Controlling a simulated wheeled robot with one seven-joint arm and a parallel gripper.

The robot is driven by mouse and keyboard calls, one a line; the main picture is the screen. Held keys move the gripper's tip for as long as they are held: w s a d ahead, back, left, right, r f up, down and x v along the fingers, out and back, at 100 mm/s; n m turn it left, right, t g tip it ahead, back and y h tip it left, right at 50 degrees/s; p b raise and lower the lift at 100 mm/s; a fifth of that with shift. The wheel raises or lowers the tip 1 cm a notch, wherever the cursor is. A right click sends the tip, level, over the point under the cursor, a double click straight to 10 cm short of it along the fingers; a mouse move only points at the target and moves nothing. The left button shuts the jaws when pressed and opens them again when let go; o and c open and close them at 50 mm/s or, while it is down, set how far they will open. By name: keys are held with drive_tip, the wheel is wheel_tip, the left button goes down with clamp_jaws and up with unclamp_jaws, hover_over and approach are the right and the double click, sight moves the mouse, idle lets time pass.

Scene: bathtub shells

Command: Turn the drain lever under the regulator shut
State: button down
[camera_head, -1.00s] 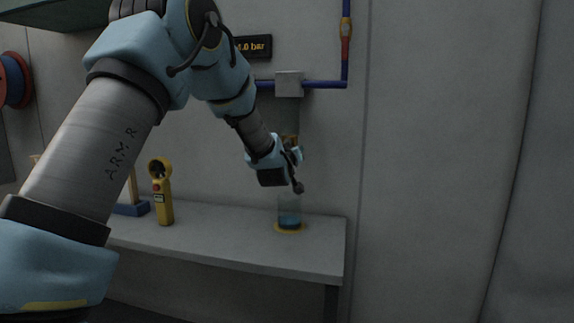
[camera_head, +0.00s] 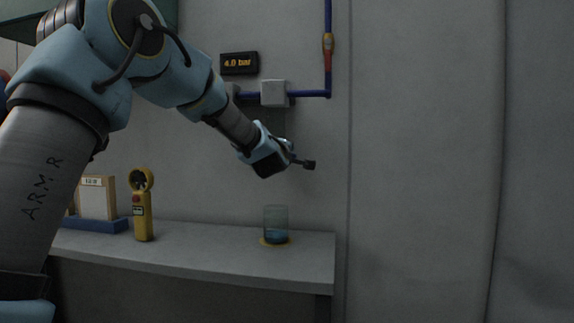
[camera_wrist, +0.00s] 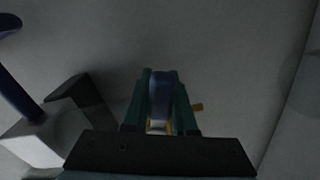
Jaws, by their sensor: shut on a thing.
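The regulator appears to be the pale grey box (camera_head: 275,93) on the blue wall pipe; a similar box (camera_wrist: 30,145) shows at the lower left of the wrist view. My gripper (camera_wrist: 161,100) has two green fingers shut on a blue-purple piece (camera_wrist: 160,92), apparently the drain lever. In the head view my gripper (camera_head: 290,158) is below and slightly right of the box, tilted down to the right. A dark knob (camera_head: 308,164) sits at its tip. The lever's pivot is hidden, so its exact angle is unclear.
A glass jar (camera_head: 275,222) with blue liquid stands on a yellow ring on the bench (camera_head: 200,257), below my gripper. A yellow handheld meter (camera_head: 142,207) and a card holder (camera_head: 96,205) stand left. A display (camera_head: 239,63) reads 4.0 bar. The right wall is bare.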

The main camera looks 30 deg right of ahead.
drive_tip(key=shift+r+n+b, duration=0.1)
drive_tip(key=shift+n+b, duration=0.2)
drive_tip(key=shift+n, duration=0.1)
idle(0.3)
drive_tip(key=c, duration=0.7)
unclamp_jaws()
drive_tip(key=b+v, duration=0.1)
drive_tip(key=v, duration=0.9)
drive_tip(key=shift+s+a+b, duration=0.25)
drive_tip(key=shift+s+b, duration=0.05)
drive_tip(key=shift+b, duration=0.05)
